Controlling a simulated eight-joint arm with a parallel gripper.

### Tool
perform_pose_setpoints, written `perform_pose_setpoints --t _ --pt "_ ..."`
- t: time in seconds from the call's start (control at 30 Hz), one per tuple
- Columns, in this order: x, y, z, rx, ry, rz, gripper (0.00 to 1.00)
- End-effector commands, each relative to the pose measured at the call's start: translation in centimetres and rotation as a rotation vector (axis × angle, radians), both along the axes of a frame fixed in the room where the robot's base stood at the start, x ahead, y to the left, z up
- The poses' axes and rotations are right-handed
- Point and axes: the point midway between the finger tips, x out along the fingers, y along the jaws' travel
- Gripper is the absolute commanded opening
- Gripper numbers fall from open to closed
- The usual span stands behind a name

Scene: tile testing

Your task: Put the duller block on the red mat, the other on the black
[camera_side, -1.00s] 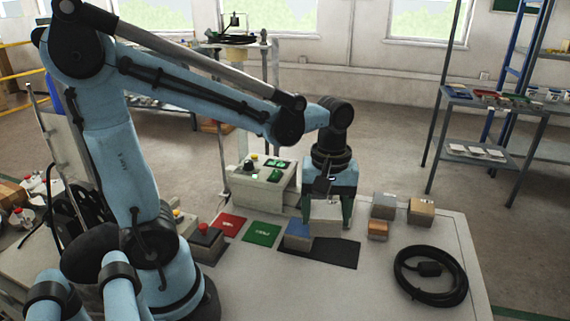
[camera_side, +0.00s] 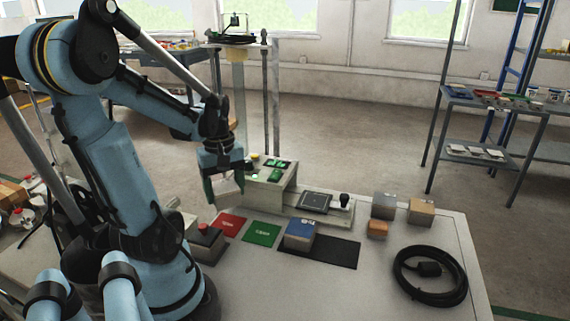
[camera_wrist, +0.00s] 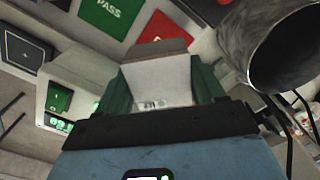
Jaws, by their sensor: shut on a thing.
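My gripper (camera_side: 225,183) is shut on a pale grey block. It hangs in the air at the left of the control box, behind the red mat. A blue block (camera_side: 299,235) rests on the left end of the black mat (camera_side: 340,252). The red mat (camera_side: 229,225) lies bare on the table, left of the green mat. The red mat also shows in the wrist view (camera_wrist: 157,27).
The green mat (camera_side: 262,234) is bare. A red button box (camera_side: 206,241) stands left of the red mat. A control box (camera_side: 266,178) and a dark-screened device (camera_side: 315,201) stand behind. Several blocks and a coiled cable (camera_side: 431,275) are at right.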

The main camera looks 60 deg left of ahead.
Motion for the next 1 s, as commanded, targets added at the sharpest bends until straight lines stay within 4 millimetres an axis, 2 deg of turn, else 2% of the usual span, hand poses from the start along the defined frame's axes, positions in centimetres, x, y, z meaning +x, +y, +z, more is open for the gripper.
perform_pose_setpoints --t 0.27,0.7,1.0 --pt "-0.4 0.3 -1.2 0.000 0.000 0.012 0.22" --pt "-0.3 0.3 -5.4 0.000 0.000 0.011 0.22" --pt "-0.4 0.2 -6.5 0.000 0.000 0.011 0.22"
